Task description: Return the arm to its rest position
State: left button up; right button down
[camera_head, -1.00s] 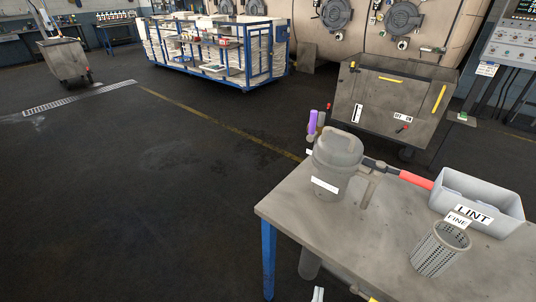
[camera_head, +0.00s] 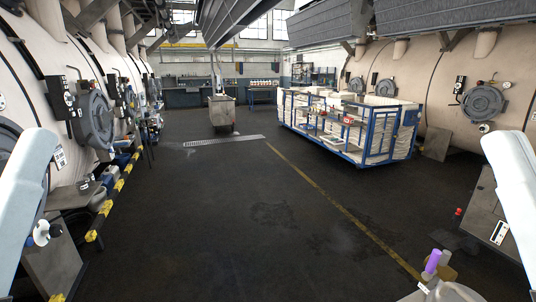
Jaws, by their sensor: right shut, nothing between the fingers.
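My right arm (camera_head: 513,195) comes down along the right edge as a white link. Its lower part runs out of the picture. My left arm (camera_head: 22,200) shows the same way along the left edge. Neither gripper's fingers show in the head view. The grey canister (camera_head: 452,293) is cut off by the bottom edge at the lower right, with only its top showing. A purple-topped item (camera_head: 432,262) stands beside it.
A blue-framed cart (camera_head: 350,150) with pale fabric stands at the back right. A grey bin (camera_head: 222,113) stands farther back. Large vessels line both sides, with a yellow-and-black rail (camera_head: 112,197) at the left. The middle floor is open.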

notch_tip(320, 180, up, 39)
jog(key=d+h+p, duration=0.1)
jog(key=p, duration=3.6)
jog(key=shift+s+f, duration=0.15)
jog(key=shift+s, duration=0.05)
jog(key=shift+d, duration=0.1)
